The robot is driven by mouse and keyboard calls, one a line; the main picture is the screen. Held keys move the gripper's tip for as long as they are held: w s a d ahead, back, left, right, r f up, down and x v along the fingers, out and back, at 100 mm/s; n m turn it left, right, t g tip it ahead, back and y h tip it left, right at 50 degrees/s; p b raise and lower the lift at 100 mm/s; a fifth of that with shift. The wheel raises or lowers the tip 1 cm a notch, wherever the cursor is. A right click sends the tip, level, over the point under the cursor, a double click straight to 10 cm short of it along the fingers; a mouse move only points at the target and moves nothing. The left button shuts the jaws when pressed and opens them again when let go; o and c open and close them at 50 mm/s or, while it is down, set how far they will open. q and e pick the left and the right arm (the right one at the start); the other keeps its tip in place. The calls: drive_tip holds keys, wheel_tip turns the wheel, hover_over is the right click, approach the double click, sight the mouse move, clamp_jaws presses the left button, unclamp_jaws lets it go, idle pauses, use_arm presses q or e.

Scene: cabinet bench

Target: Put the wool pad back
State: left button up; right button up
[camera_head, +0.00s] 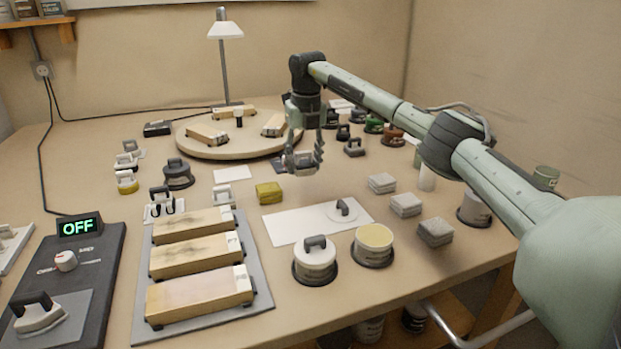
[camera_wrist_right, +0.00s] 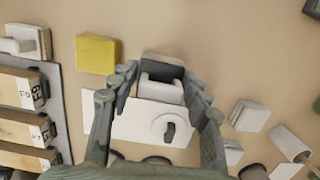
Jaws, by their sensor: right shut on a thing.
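My right gripper (camera_head: 303,150) is shut on a small grey pad (camera_head: 300,163) with a handle, held in the air above the middle of the bench. In the right wrist view the fingers (camera_wrist_right: 160,85) stand on both sides of this pad (camera_wrist_right: 162,66), which has a pale handle; I take it to be the wool pad, though no label shows. Below it lies a white sheet (camera_head: 285,227) bearing a round white lid with a dark handle (camera_head: 342,209). My left gripper is not in view.
Left of the sheet are a yellow block (camera_head: 269,193) and a grey tray (camera_head: 255,275) with wooden blocks. Two tubs (camera_head: 315,262) stand in front, and grey blocks (camera_head: 405,204) to the right. A round turntable (camera_head: 215,148) is behind. A white card (camera_head: 233,174) lies mid-bench.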

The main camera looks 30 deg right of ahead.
sight(311, 190)
drive_tip(key=shift+s+d+f, duration=0.25)
drive_tip(key=shift+d+f, duration=0.3)
drive_tip(key=shift+d, duration=0.3)
drive_tip(key=shift+f, duration=2.05)
drive_tip(key=o, duration=1.1)
drive_tip(key=shift+f, duration=0.1)
drive_tip(key=r, duration=0.4)
drive_tip(key=s+r, duration=0.1)
drive_tip(key=r, duration=0.7)
drive_tip(key=shift+s+a+r, duration=0.1)
drive_tip(key=shift+s+r, duration=0.05)
drive_tip(key=shift+s, duration=0.05)
